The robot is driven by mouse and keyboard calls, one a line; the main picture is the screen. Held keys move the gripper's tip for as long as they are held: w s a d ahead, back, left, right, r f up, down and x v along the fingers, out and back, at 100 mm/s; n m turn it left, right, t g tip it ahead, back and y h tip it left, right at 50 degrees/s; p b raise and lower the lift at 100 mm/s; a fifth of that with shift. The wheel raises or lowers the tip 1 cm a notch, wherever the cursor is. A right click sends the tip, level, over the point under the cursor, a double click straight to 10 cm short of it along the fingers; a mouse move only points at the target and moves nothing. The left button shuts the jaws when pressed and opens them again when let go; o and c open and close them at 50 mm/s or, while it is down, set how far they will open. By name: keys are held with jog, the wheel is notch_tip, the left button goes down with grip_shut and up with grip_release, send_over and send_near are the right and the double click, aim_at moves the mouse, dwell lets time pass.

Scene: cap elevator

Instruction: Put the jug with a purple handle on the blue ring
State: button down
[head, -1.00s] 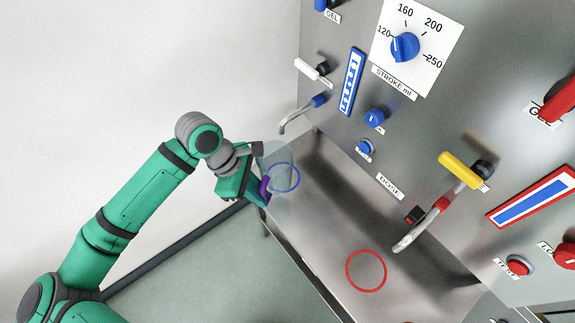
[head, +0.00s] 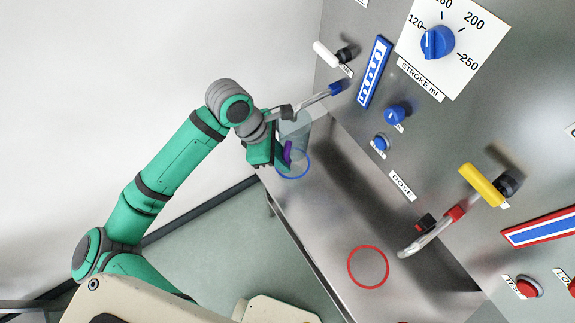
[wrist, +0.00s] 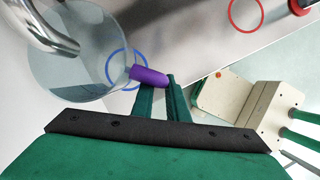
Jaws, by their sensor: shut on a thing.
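The clear jug (head: 295,129) with a purple handle (head: 288,151) is at the left end of the steel shelf, over or at the blue ring (head: 306,172). My gripper (wrist: 161,88) is shut on the purple handle (wrist: 149,75). In the wrist view, the jug (wrist: 75,62) is upright and partly overlaps the blue ring (wrist: 112,61), which lies off toward its handle side. I cannot tell whether the jug's base touches the shelf. In the wrist view a metal spout (wrist: 42,28) passes over the jug's mouth.
The steel shelf (head: 325,215) has a red ring (head: 368,267) farther right. A spout with a blue collar (head: 334,89) hangs close above the jug. Another spout with a red collar (head: 432,232) and a yellow handle (head: 482,185) juts from the panel. The shelf between the rings is clear.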

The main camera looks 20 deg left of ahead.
notch_tip(320, 180, down, 5)
jog(key=shift+w+r, duration=0.15)
jog(key=shift+s+f, duration=0.2)
jog(key=shift+f, duration=1.9)
jog(key=c, duration=1.7)
grip_release()
jog(key=shift+c, duration=0.2)
jog(key=shift+w, duration=0.1)
jog(key=v, duration=1.2)
